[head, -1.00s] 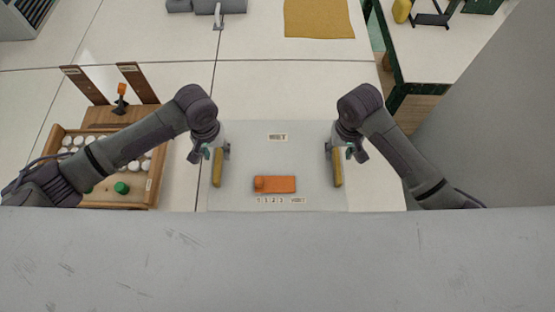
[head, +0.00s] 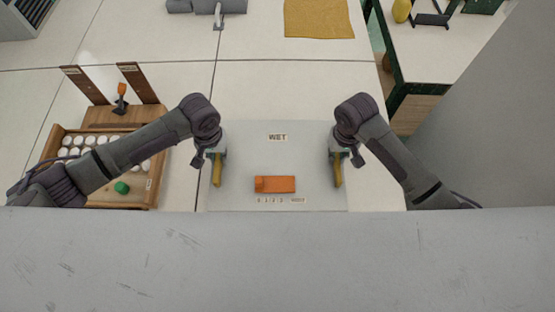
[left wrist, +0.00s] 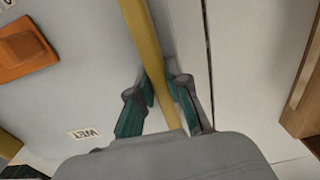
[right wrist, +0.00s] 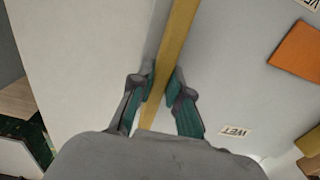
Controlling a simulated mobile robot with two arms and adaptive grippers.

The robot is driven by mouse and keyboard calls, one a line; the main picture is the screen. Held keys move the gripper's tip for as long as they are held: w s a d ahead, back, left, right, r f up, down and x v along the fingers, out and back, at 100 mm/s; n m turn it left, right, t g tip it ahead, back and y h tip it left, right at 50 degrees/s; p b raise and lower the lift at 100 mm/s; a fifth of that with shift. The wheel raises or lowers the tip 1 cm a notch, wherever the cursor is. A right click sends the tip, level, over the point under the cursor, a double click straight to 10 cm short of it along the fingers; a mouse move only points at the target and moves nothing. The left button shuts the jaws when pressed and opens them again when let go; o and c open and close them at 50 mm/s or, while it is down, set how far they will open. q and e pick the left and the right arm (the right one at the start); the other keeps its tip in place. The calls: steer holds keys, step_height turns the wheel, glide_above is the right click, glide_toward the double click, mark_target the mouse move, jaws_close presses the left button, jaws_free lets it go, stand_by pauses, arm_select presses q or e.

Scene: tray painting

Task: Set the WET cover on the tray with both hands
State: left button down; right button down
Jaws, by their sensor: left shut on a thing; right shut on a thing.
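The grey WET cover (head: 240,140) is a flat, pale panel with a "WET" label, an orange block (head: 275,184) on top and a yellow bar along each side. It lies in front of me in the head view. My left gripper (head: 217,160) is shut on the left yellow bar (left wrist: 147,35). My right gripper (head: 337,160) is shut on the right yellow bar (right wrist: 178,35). In both wrist views the bar runs between the fingers. I cannot make out a separate tray under the cover or whether the cover is raised.
A wooden box (head: 153,185) with several white round pieces and a green one (head: 122,187) stands at the left. A yellow cloth (head: 318,18) lies at the back. The white table between is clear. My own grey body hides the near edge.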

arm_select(q)
steer(key=shift+r, duration=0.15)
arm_select(e)
steer(key=shift+r, duration=0.2)
